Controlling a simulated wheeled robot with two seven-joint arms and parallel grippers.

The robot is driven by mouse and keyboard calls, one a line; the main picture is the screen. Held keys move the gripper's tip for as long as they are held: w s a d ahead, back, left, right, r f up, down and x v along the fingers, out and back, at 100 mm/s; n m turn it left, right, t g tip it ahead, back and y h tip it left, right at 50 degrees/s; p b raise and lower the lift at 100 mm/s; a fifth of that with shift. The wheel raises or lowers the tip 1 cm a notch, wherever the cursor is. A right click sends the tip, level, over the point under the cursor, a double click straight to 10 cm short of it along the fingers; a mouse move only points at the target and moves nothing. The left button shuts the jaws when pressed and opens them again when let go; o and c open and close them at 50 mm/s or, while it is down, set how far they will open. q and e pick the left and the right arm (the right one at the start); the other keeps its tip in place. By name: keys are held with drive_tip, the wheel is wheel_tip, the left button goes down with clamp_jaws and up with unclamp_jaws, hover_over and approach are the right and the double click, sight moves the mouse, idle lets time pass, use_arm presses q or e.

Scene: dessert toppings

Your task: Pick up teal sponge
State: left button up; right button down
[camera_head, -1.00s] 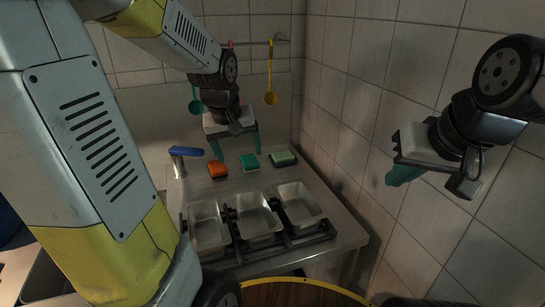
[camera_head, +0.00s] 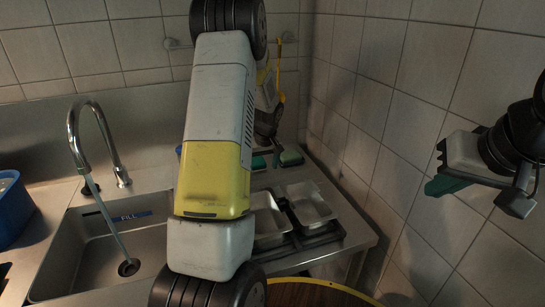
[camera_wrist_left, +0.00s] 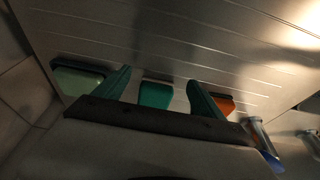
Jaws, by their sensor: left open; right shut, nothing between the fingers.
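The teal sponge (camera_wrist_left: 156,94) lies on the metal surface between a pale green sponge (camera_wrist_left: 78,80) and an orange sponge (camera_wrist_left: 224,103) in the left wrist view. My left gripper (camera_wrist_left: 158,80) is open, its two teal fingers on either side of the teal sponge in that view; the gap to it is hard to judge. In the head view, my left arm mostly hides that gripper, and the teal sponge (camera_head: 258,162) shows only in part beside the green sponge (camera_head: 291,157). My right gripper (camera_head: 443,184) is shut and empty, raised at the right.
Metal trays (camera_head: 306,204) in a black rack stand in front of the sponges. A sink (camera_head: 95,250) with a tall faucet (camera_head: 92,140) is at the left, beside a blue container (camera_head: 10,212). A tiled wall (camera_head: 385,115) bounds the right. A yellow utensil (camera_head: 279,75) hangs behind.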

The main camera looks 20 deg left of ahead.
sight(256, 159)
use_arm(q)
drive_tip(key=w+a, duration=0.4)
drive_tip(key=w, duration=0.1)
drive_tip(key=shift+w+a+f, duration=0.1)
drive_tip(key=shift+w+f, duration=0.15)
drive_tip(key=shift+f, duration=0.3)
drive_tip(key=shift+c, duration=0.4)
drive_tip(key=c, duration=1.5)
drive_tip(key=shift+r, duration=0.1)
